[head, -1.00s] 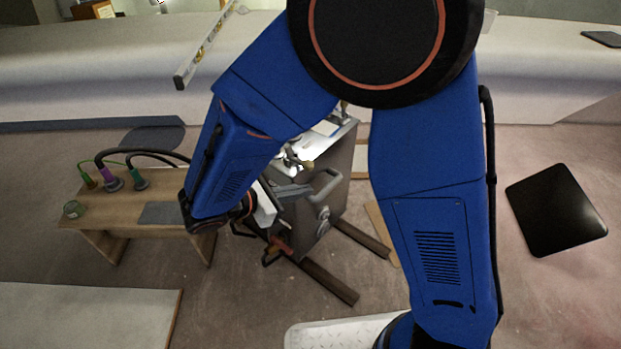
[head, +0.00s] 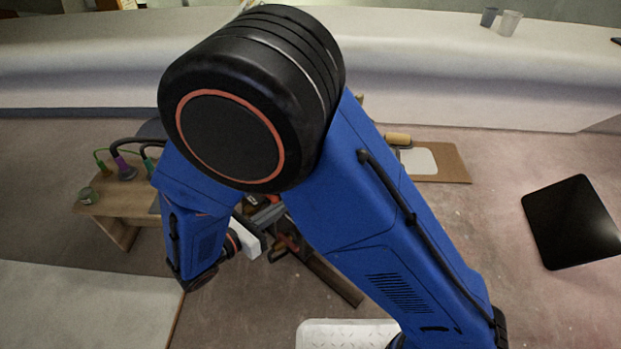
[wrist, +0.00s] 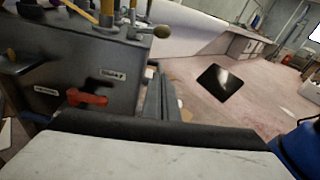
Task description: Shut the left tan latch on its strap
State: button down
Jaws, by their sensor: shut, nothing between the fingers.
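My gripper (wrist: 163,95) shows in the wrist view as two grey fingers side by side, shut with nothing between them. It is just right of a dark grey cabinet (wrist: 60,62). In the head view my gripper (head: 265,214) is partly hidden by my blue arm. A red handle (wrist: 87,98) is on the cabinet's face, left of my gripper. I cannot tell which piece is the left tan latch, and I make out no strap.
A wooden bench (head: 110,203) with cables stands at the left. A black panel (head: 572,222) lies on the floor at the right. A board (head: 447,162) lies behind my arm. A long pale ledge (head: 430,70) runs along the back. Floor between arm and black panel is clear.

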jog(key=w+d+r, duration=0.2)
jog(key=w+d, duration=0.5)
jog(key=w, duration=0.1)
jog(key=shift+w+d+r, duration=0.15)
jog(key=shift+w+d, duration=0.1)
jog(key=shift+w, duration=0.1)
